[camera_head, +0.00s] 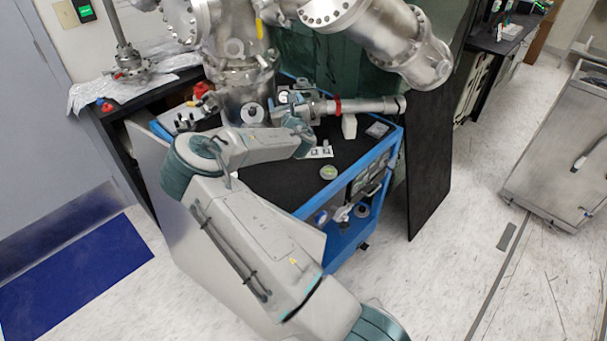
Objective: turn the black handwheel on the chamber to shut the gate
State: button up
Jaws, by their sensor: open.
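The steel vacuum chamber (240,72) stands at the back on a black-topped cart. A horizontal tube (365,105) with a red ring runs from it to the right. My grey and teal arm comes up from the bottom, bends at the left and reaches right to the chamber. My gripper (287,98) is small in view, open, close to the chamber's front by the tube's left end, and partly hidden by my wrist. I cannot clearly make out the black handwheel; small dark parts show around the gripper. I cannot tell whether the gripper touches anything.
The cart has a blue frame (391,150) and a green round item (328,172) on its top. A large steel pipe (385,35) overhangs at the upper right. A black panel (430,160) stands right of the cart.

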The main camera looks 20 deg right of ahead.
jog(key=s+a+b, duration=0.2)
jog(key=s+b, duration=0.1)
jog(key=s, duration=0.8)
jog(key=s+d+f+m+g+h, duration=0.3)
jog(key=s+d+f+m+g, duration=0.25)
jog(key=m, duration=0.95)
jog(key=s+a+m+g+y, duration=0.4)
jog(key=s+a+m+g, duration=0.1)
jog(key=s+a+m, duration=0.4)
jog(key=s+m, duration=0.1)
jog(key=m, duration=0.1)
jog(key=shift+s+f+m+b, duration=0.15)
jog(key=shift+f+m+b, duration=0.15)
jog(key=shift+m+b, duration=0.1)
